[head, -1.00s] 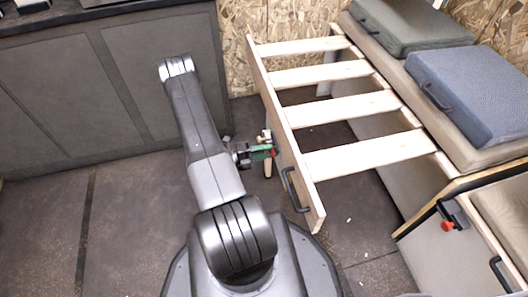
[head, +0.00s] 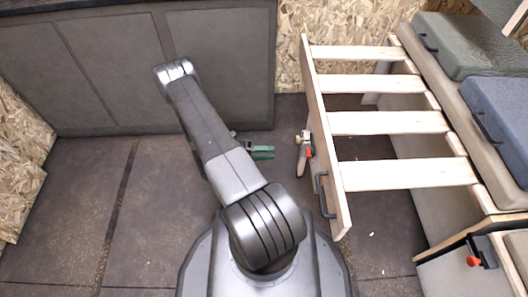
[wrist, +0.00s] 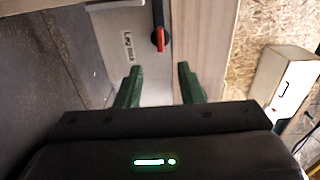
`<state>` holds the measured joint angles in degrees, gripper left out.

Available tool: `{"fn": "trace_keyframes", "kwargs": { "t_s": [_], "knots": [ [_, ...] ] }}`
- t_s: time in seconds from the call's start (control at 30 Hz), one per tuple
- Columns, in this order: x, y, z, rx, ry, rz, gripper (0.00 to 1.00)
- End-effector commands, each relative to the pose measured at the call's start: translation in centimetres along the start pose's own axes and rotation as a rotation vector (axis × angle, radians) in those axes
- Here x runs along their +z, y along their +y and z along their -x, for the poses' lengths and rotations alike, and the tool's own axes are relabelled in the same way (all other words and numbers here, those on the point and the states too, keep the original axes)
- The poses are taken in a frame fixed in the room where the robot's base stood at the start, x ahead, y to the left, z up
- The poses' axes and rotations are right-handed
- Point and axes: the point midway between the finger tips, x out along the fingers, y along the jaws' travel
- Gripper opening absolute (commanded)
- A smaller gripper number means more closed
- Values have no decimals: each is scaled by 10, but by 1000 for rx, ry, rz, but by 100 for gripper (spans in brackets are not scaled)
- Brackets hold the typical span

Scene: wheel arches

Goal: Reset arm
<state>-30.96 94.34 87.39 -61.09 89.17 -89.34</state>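My gripper (head: 263,152) has green fingers and sits at the left of the pull-out slatted frame in the head view, apart from it. In the wrist view my gripper (wrist: 160,86) is open, with nothing between its two green fingers. A black latch with a red end (wrist: 160,38) shows beyond the fingers on a pale panel marked with a label. My arm reaches forward and folds back toward the frame.
The slatted frame (head: 388,123) is pulled out at the right, with a black handle (head: 325,195) on its front board. Cushions (head: 497,118) lie on the bench behind it. Grey cabinets (head: 175,65) stand at the back. Floor at the left is clear.

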Motion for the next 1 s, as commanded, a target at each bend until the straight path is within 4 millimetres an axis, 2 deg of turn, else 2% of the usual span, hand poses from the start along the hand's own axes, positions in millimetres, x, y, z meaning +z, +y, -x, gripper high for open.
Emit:
{"fn": "trace_keyframes", "kwargs": {
  "t_s": [0.2, 0.73, 0.87, 1.0],
  "knots": [
    [0, 0, 10, 1, 0, 0, 35],
    [0, 0, 10, 0, 1, 0, 35],
    [0, 1, 3, 0, 3, 0, 35],
    [-1, 1, -14, -1, 5, 2, 35]
  ]
}}
